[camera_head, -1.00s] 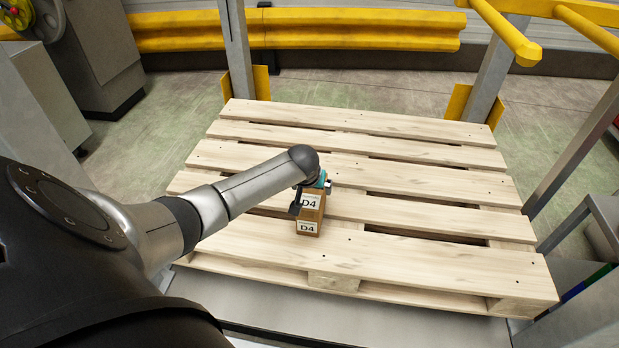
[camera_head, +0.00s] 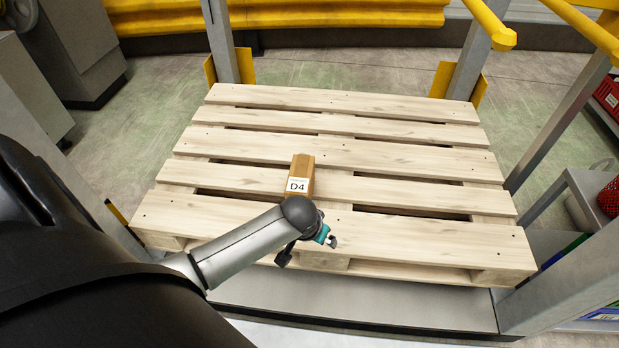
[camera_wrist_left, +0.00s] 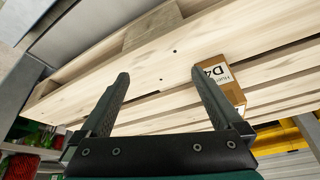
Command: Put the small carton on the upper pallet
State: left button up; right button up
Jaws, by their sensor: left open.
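The small carton (camera_head: 301,175) is brown with a white D4 label. It rests on the slats near the middle of the wooden pallet (camera_head: 400,160). My left gripper (camera_head: 308,250) is in front of the carton, at the pallet's near edge, apart from it. In the left wrist view the gripper's two fingers (camera_wrist_left: 160,85) are spread with nothing between them. The carton also shows there (camera_wrist_left: 222,82), just beyond the right finger. The lower part of the carton is partly hidden by my arm in the head view. My right gripper is not in view.
Grey posts (camera_head: 220,40) with yellow guards stand behind the pallet, and a yellow barrier (camera_head: 330,15) runs along the back. A yellow rail (camera_head: 490,22) and a grey frame stand at the right. The rest of the pallet top is bare.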

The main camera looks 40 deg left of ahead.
pick_arm(q)
jog(key=s+d+m, duration=0.1)
jog(key=s+d, duration=0.3)
jog(key=s, duration=0.3)
jog(key=s+d+m+g+h, duration=0.1)
jog(key=s+d+m, duration=0.1)
jog(key=s+d, duration=0.2)
jog(key=s+f, duration=0.1)
jog(key=s, duration=0.2)
jog(key=shift+d, duration=0.35)
dwell(0.5)
